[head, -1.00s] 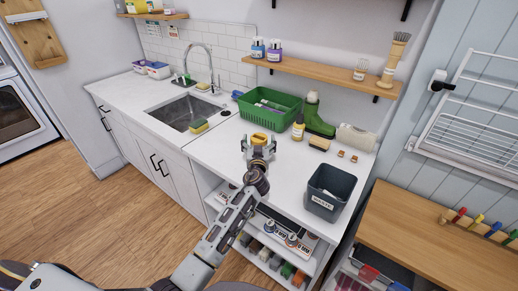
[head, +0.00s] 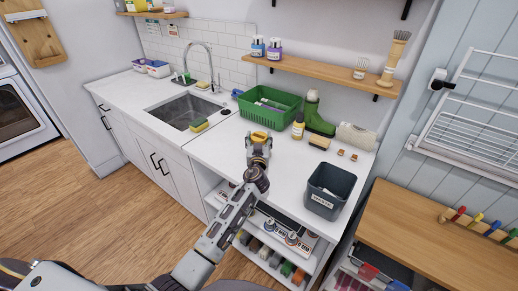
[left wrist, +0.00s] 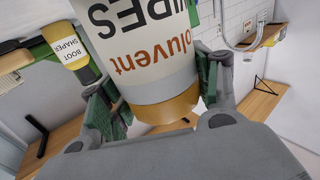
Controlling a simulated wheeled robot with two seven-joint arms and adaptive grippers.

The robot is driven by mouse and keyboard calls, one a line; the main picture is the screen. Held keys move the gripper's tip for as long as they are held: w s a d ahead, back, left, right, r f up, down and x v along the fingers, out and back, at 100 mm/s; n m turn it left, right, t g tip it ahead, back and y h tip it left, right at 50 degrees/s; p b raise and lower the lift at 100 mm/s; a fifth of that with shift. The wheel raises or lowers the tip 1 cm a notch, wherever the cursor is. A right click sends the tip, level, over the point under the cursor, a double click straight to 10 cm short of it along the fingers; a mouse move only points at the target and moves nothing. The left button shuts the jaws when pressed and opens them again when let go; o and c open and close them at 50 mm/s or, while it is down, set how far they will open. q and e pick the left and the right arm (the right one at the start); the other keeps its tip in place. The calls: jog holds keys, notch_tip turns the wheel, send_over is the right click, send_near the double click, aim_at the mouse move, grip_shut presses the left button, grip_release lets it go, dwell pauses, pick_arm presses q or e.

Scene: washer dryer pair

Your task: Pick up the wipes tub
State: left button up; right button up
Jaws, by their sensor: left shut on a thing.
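The wipes tub shows in the left wrist view (left wrist: 145,45) as a white and grey cylinder with an orange lid, its label upside down in that picture. In the head view only the yellow-orange top of the tub (head: 260,136) shows clearly; its body is hidden behind my gripper. My left gripper (head: 259,148) is over the white counter and shut on the tub. In the left wrist view its green-padded fingers (left wrist: 160,92) lie on either side of the tub near the lid. My right gripper is not in view.
A yellow bottle labelled boot shaper (head: 298,127) stands behind and right of the tub. A green basin (head: 284,115), a green boot (head: 316,122) and a brush (head: 320,143) are near the wall. A dark bin (head: 330,190) stands at the right. The counter's front left is clear.

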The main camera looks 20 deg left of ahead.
pick_arm(q)
jog(key=shift+c, duration=0.6)
jog(key=shift+r, duration=0.15)
notch_tip(320, 180, up, 10)
dwell(0.3)
dwell(0.5)
